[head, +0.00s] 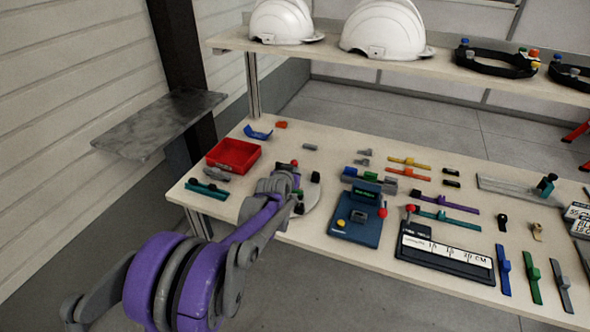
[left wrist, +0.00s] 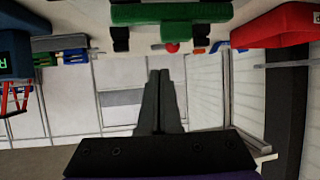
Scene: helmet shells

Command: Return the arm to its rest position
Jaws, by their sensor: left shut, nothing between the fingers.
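My left arm (head: 225,255), purple and grey, comes in from the lower left and reaches over the front edge of the table. Its wrist end with the left gripper (head: 288,182) is above the table's front left part, between the red bin and the blue device; the fingers are hard to make out there. In the left wrist view the left gripper (left wrist: 159,75) shows two dark fingers side by side, shut with nothing between them. That view is upside down, with table items along its top edge. My right gripper is in neither view.
The table (head: 330,250) carries a red bin (head: 233,155), a blue device (head: 358,220), a ruler block (head: 445,256) and several coloured strips. White helmets (head: 385,30) stand on the shelf above. A grey side panel (head: 160,122) juts out at left. Floor in front is clear.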

